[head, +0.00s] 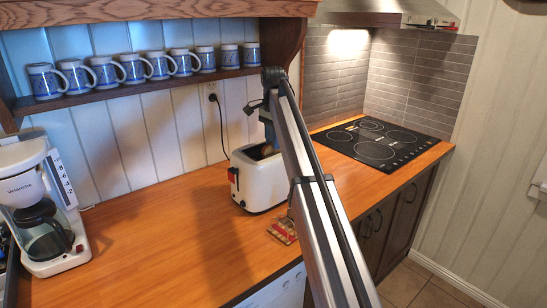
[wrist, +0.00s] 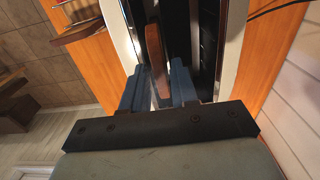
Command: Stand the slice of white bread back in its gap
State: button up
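The slice of bread (wrist: 155,52) shows edge-on in the wrist view, its brown crust between the two blue fingers of my gripper (wrist: 160,88). The fingers are close on both sides of it, and it appears gripped. The slice stands roughly upright over or in a dark slot of the white toaster (wrist: 230,45); how deep it sits cannot be told. In the head view my gripper (head: 268,138) is low over the toaster (head: 262,185), and a bit of brown shows at the slot. My arm hides part of the toaster's right side.
A small wooden board (head: 283,230) with red items lies in front of the toaster. A coffee maker (head: 42,210) stands at the left, a black cooktop (head: 375,142) at the right. Several blue mugs (head: 105,72) line the shelf above. The counter left of the toaster is clear.

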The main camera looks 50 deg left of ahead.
jog(key=c, duration=0.4)
jog(key=shift+r, duration=0.1)
